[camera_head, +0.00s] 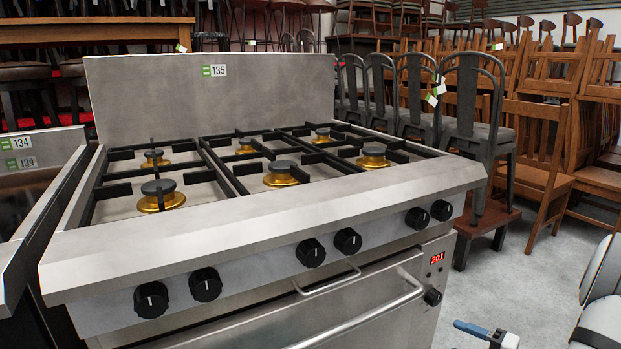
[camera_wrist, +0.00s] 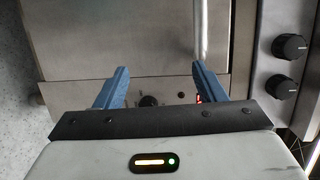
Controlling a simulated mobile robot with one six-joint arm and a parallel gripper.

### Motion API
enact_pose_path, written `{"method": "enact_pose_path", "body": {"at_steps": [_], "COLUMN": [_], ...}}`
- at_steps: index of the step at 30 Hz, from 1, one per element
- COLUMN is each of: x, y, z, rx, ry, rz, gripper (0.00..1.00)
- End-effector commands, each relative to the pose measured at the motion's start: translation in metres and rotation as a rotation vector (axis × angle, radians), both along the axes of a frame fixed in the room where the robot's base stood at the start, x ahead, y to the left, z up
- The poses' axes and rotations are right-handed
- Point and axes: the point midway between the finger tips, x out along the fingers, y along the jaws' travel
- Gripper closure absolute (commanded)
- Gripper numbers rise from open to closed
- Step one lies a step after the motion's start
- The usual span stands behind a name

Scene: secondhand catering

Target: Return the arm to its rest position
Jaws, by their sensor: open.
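My gripper (camera_wrist: 160,90) is open and empty in the wrist view, its two blue fingers apart. Behind the fingers is the steel front of a stove, with a small dark knob between them. In the head view part of my gripper (camera_head: 486,333) shows at the bottom edge, low and to the right of the stove (camera_head: 250,240). A white part of my arm (camera_head: 602,290) shows at the right edge. Most of the arm is out of view.
The stove has black knobs (camera_head: 311,252), an oven handle (camera_head: 385,312) and a red display (camera_head: 437,258). A second appliance (camera_head: 35,200) stands close at left. Metal chairs (camera_head: 475,100) and stacked wooden chairs (camera_head: 545,130) stand behind at right. Grey floor (camera_head: 530,265) is clear at right.

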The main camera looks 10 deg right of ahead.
Motion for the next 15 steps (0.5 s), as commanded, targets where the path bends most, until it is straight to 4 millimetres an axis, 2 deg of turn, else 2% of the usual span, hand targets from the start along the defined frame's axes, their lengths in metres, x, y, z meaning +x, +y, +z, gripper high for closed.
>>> {"method": "enact_pose_path", "body": {"at_steps": [1, 5, 8, 12, 15], "x": [0.002, 0.003, -0.002, -0.021, -0.04], "y": [0.015, 0.054, 0.093, 0.153, 0.186], "z": [0.022, 0.06, 0.099, 0.161, 0.2], "rx": [-0.013, -0.049, -0.102, -0.23, -0.35], "ry": [0.021, 0.098, 0.179, 0.32, 0.413], "rz": [0.045, 0.169, 0.291, 0.475, 0.58], "gripper": [0.36, 0.36, 0.36, 0.36, 0.36]}}
